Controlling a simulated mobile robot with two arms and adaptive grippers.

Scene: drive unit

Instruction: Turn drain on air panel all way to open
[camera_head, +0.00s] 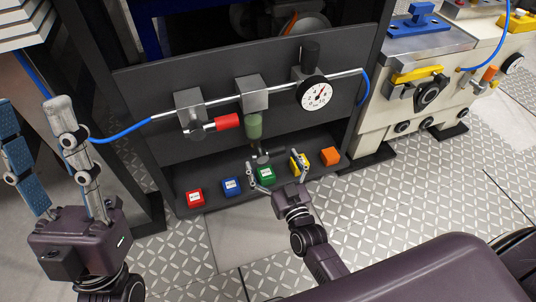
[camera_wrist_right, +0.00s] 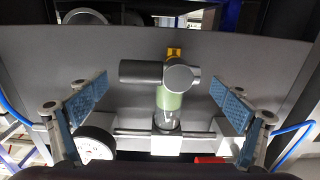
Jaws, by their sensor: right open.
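The air panel (camera_head: 300,90) is a dark plate with a silver pipe. A green filter bowl (camera_head: 254,126) hangs at its middle, with the small drain (camera_head: 261,157) below it. In the right wrist view the drain (camera_wrist_right: 180,76) is a round metal end with a black handle (camera_wrist_right: 140,73) pointing left, in front of the green bowl (camera_wrist_right: 170,99). My right gripper (camera_head: 277,169) is open just below the drain. In the right wrist view its blue pads (camera_wrist_right: 159,86) stand on both sides of the drain and handle, apart from them. My left gripper (camera_head: 32,104) is open and empty at the far left.
A red-handled valve (camera_head: 228,122) and a round gauge (camera_head: 315,93) flank the bowl. Red (camera_head: 195,198), blue (camera_head: 231,186), green (camera_head: 266,175), yellow (camera_head: 300,164) and orange (camera_head: 330,156) blocks sit on the lower ledge near my right gripper. A machine (camera_head: 425,85) stands at right.

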